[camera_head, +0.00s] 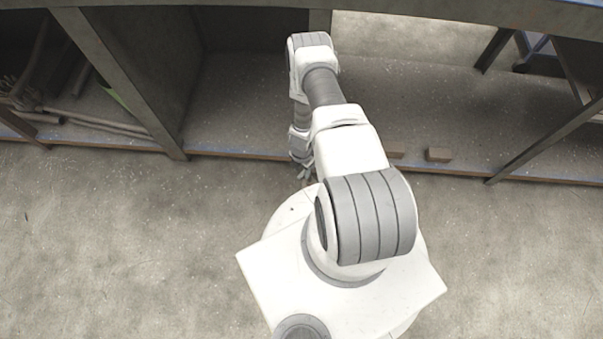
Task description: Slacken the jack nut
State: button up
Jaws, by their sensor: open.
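No jack nut shows in the head view; I cannot make out a jack either. My gripper (304,175) shows small and partly hidden behind my own arm, low near the front edge of the shelf bay. It points downward and its jaws are open, with nothing visible between them.
A blue-edged shelf floor (240,100) runs across the back, with a small brown block (439,154) on it. A metal post (120,85) stands left, and a slanted bar (545,140) right. Pipes (95,122) lie at far left. The concrete floor (110,250) is clear.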

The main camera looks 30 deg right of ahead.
jog(key=shift+f, duration=0.95)
grip_shut()
dwell(0.8)
